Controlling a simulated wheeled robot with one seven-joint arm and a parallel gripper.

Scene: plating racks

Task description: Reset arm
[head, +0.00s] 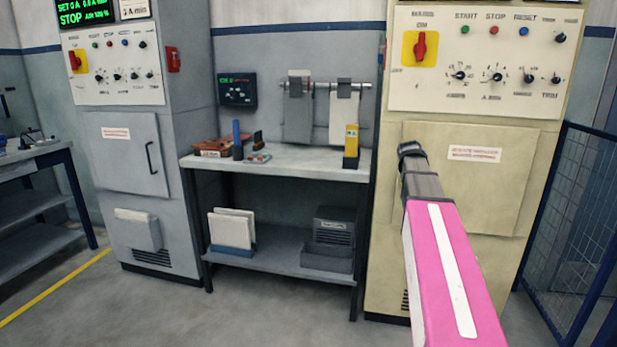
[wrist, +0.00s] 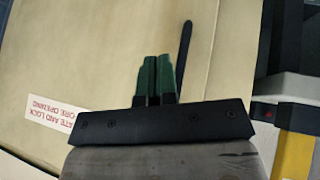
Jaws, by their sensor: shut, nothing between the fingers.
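My gripper (wrist: 155,80) shows in the wrist view with its two green fingers together and nothing between them. In the head view my arm reaches up from the lower right, and its dark end (head: 411,150) is in front of the beige cabinet (head: 395,240). The cabinet's door (wrist: 90,50) fills much of the wrist view, behind the fingers. A dark bar-like handle (wrist: 183,50) shows just right of the fingers. I cannot tell how far the fingertips are from the door.
A workbench (head: 300,168) stands left of the beige cabinet, with a yellow-and-black item (head: 351,147) at its right end. A grey cabinet (head: 125,200) stands further left. A blue mesh fence (head: 580,210) is at the right. The floor (head: 250,310) before the bench is clear.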

